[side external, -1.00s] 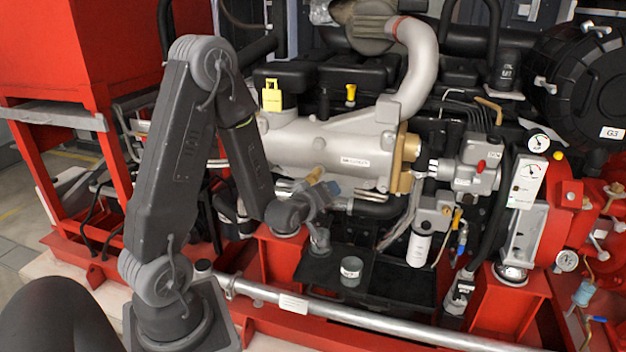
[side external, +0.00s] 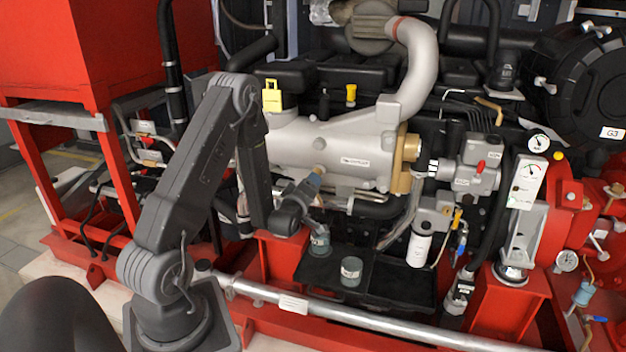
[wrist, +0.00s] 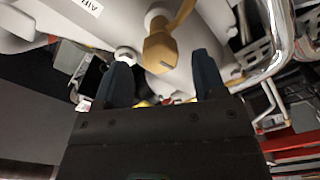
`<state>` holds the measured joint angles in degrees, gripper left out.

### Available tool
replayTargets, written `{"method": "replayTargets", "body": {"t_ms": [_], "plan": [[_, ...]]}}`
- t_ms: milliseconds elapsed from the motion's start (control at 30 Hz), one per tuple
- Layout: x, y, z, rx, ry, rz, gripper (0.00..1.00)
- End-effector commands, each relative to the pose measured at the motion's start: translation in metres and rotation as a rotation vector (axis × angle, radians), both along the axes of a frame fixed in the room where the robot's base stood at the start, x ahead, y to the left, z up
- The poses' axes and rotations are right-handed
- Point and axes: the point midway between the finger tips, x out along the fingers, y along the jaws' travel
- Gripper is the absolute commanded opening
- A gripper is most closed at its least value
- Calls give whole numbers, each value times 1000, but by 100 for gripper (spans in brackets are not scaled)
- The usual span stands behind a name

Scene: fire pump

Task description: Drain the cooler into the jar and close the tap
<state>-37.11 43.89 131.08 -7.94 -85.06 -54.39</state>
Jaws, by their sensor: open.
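The cooler (side external: 300,140) is the silver horizontal cylinder on the engine. The brass tap (side external: 319,171) sits low on its side, and in the wrist view the tap (wrist: 160,52) is just ahead of my fingers. My gripper (side external: 309,186) is open beside and just below the tap, its blue fingers angled up towards it. In the wrist view my gripper (wrist: 163,75) has an empty gap between its fingers. A small jar (side external: 320,241) stands below the tap on the black tray (side external: 400,277), and a second small lidded container (side external: 351,271) stands to its right. I cannot tell any liquid flow.
A silver pipe (side external: 360,322) runs along the front. Red frame posts (side external: 281,258) flank the tray. A white filter (side external: 419,248) hangs to the right. The tray's right side is clear. Curved metal pipes (wrist: 280,40) lie close right of my fingers in the wrist view.

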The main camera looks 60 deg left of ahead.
Motion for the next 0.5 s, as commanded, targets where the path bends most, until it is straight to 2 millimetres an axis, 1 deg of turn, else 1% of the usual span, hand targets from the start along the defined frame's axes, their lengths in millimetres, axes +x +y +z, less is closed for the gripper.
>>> {"method": "replayTargets", "body": {"t_ms": [33,200,333,500], "plan": [[7,7,0,2,-2,0,64],[25,25,0,1,0,1,64],[33,33,0,0,1,1,64],[37,37,0,0,2,0,64]]}}
